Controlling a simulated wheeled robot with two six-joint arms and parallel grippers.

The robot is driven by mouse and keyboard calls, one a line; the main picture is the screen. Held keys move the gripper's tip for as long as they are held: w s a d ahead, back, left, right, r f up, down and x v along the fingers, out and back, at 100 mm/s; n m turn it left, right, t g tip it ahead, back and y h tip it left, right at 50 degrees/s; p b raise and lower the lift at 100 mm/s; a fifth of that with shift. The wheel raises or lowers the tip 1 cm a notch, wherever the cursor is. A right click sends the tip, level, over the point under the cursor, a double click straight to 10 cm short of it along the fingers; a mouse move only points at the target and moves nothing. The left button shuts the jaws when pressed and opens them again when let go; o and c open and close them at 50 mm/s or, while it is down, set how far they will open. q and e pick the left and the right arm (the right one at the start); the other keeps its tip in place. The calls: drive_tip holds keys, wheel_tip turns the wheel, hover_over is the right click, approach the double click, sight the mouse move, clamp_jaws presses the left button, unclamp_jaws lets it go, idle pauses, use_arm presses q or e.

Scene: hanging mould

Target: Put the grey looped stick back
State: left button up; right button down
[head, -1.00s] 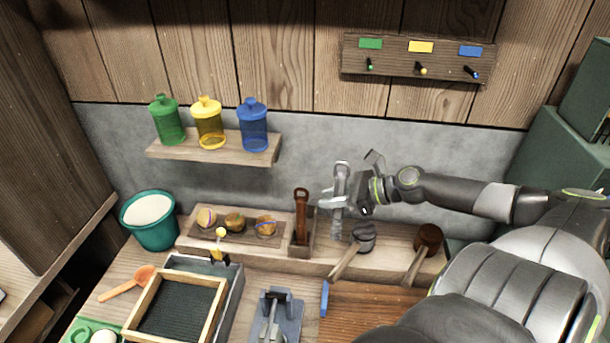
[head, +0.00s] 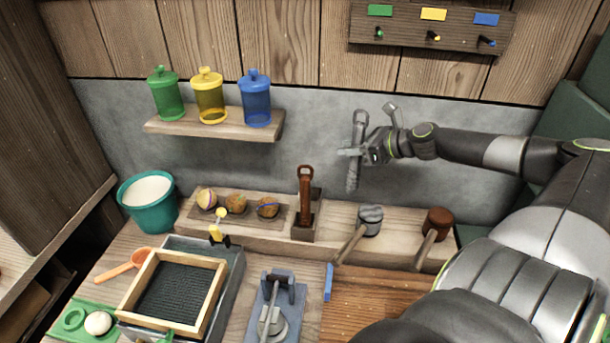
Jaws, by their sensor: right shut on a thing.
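The grey looped stick (head: 354,172) is upright in the head view, with its loop at the top. My right gripper (head: 352,153) is shut on it at its upper part, below the loop. The stick hangs in the air before the grey wall, above the wooden ledge and the grey-headed mallet. A wooden holder block (head: 304,229) stands on the ledge to the left, with a brown looped stick (head: 306,195) upright in it. The rack (head: 430,30) with green, yellow and blue labels and small pegs is on the wall above. My left gripper is not in view.
A grey-headed mallet (head: 370,220) and a brown-headed mallet (head: 438,222) lean on the ledge (head: 395,245). A shelf (head: 215,125) holds green, yellow and blue jars. A teal bucket (head: 150,218), a framed screen (head: 215,300) and a grey press (head: 275,310) stand to the left.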

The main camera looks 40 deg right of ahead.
drive_tip(key=w+a+b, duration=0.1)
drive_tip(key=w+b, duration=0.1)
drive_tip(key=w, duration=0.2)
drive_tip(key=w+a+b, duration=0.1)
drive_tip(key=w+b, duration=0.1)
drive_tip(key=w, duration=0.2)
drive_tip(key=w+a+b, duration=0.2)
drive_tip(key=w+b, duration=0.1)
drive_tip(key=w, duration=0.2)
drive_tip(key=shift+r, duration=0.2)
wheel_tip(320, 180, down, 8)
drive_tip(key=shift+d+f, duration=0.1)
drive_tip(key=shift+f, duration=2.15)
drive_tip(key=c, duration=1.2)
unclamp_jaws()
